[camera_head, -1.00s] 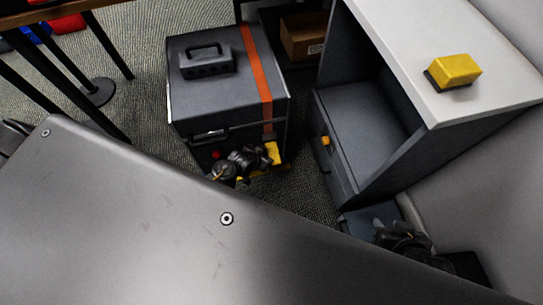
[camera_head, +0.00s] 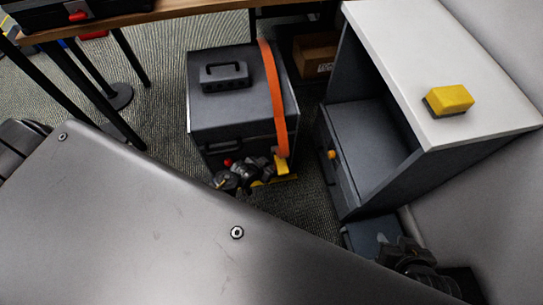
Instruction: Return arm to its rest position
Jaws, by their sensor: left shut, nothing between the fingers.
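My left gripper (camera_head: 250,173) is a dark shape low in front of the grey case, partly hidden by my large grey body panel. It is shut with nothing in it. A yellow piece (camera_head: 281,165) shows just right of it; I cannot tell whether they touch. My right gripper (camera_head: 405,255) is dark and blurred at the lower right, beside the cabinet's lower front; its fingers cannot be made out.
The grey case (camera_head: 223,115) stands on the carpet with an orange strap (camera_head: 275,100) over it. The cabinet (camera_head: 433,160) stands to the right, a yellow block (camera_head: 448,101) on its white top. A wooden table (camera_head: 170,12) and a cardboard box (camera_head: 315,55) are behind.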

